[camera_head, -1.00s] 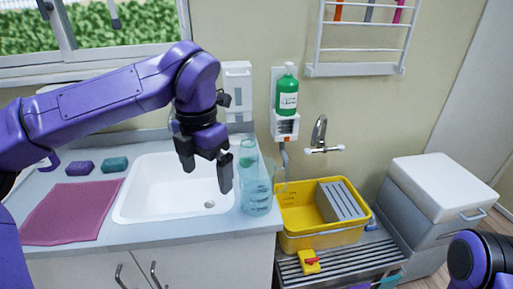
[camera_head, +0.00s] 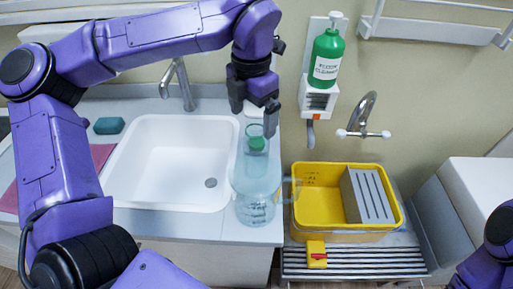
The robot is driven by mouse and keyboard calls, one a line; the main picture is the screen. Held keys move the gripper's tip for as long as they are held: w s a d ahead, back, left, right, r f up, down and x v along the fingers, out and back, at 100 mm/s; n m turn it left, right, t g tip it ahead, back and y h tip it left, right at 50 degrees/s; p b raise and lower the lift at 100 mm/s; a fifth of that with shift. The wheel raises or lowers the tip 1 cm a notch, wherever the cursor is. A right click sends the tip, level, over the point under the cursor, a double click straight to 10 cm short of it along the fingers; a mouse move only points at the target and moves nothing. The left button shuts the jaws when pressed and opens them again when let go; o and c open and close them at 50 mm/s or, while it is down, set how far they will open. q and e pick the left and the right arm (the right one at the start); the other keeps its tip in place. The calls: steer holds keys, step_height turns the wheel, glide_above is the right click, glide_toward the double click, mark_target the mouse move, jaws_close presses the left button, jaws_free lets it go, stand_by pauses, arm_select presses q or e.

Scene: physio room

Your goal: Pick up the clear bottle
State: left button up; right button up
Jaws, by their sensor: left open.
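The clear bottle (camera_head: 256,143) stands on the counter by the sink's right side; its greenish top shows, and its lower part is seen through or behind a clear measuring jug (camera_head: 256,205). My left gripper (camera_head: 254,116) is open, pointing down. Its fingers appear just above the bottle's top, one to each side in the picture. I cannot tell whether they touch it. My right gripper is out of view; only part of my right arm shows at the lower right.
A white sink (camera_head: 165,165) lies left of the jug. A green cleaner bottle (camera_head: 326,58) sits in a wall holder. A yellow tub (camera_head: 318,208) stands on a slatted rack (camera_head: 375,262) to the right, below a wall tap (camera_head: 363,115). The jug crowds the bottle closely.

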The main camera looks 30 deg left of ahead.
mark_target(255, 134)
arm_select(q)
steer(key=f, duration=0.3)
steer(key=f+p, duration=0.1)
steer(key=f, duration=0.1)
steer(key=shift+w+d+f, duration=0.1)
steer(key=shift+d+f, duration=0.15)
steer(key=shift+d, duration=0.1)
steer(key=shift+f, duration=0.3)
steer(key=c, duration=1.3)
steer(key=shift+r, duration=0.15)
steer(key=shift+c, duration=0.6)
